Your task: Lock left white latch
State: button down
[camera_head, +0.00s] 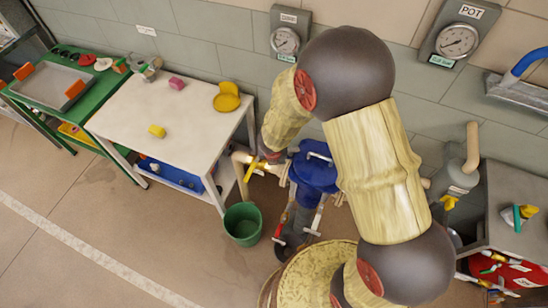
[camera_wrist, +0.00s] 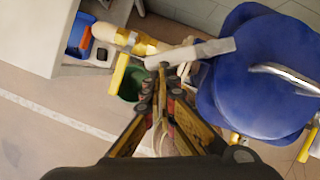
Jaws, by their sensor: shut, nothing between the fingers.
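A blue pot with a domed lid (camera_head: 314,172) stands behind my arm in the head view. In the wrist view its lid (camera_wrist: 255,75) fills the right side, with a metal handle on top. A pale grey-white bar (camera_wrist: 205,50), which looks like the left white latch, sticks out to the left of the lid. My gripper (camera_wrist: 162,78) is shut and empty, with its fingertips just below this bar. I cannot tell whether they touch it. In the head view my gripper (camera_head: 271,156) is left of the pot and mostly hidden by my wrist.
A yellow valve handle (camera_wrist: 120,74) on a pipe is left of my gripper. A green bucket (camera_head: 242,224) stands on the floor below. A white table (camera_head: 150,105) is at the left, and a pressure gauge (camera_head: 457,41) is on the wall. Floor at the lower left is clear.

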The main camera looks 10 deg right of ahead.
jog(key=w+m+p, duration=0.1)
jog(key=w+m+h+p, duration=0.1)
jog(key=m, duration=0.1)
jog(key=shift+a, duration=0.25)
jog(key=shift+w+m+g+h+p, duration=0.4)
jog(key=shift+w+m+g+p, duration=0.1)
jog(key=shift+w+m+p, duration=0.5)
dwell(1.4)
jog(key=shift+s, duration=0.25)
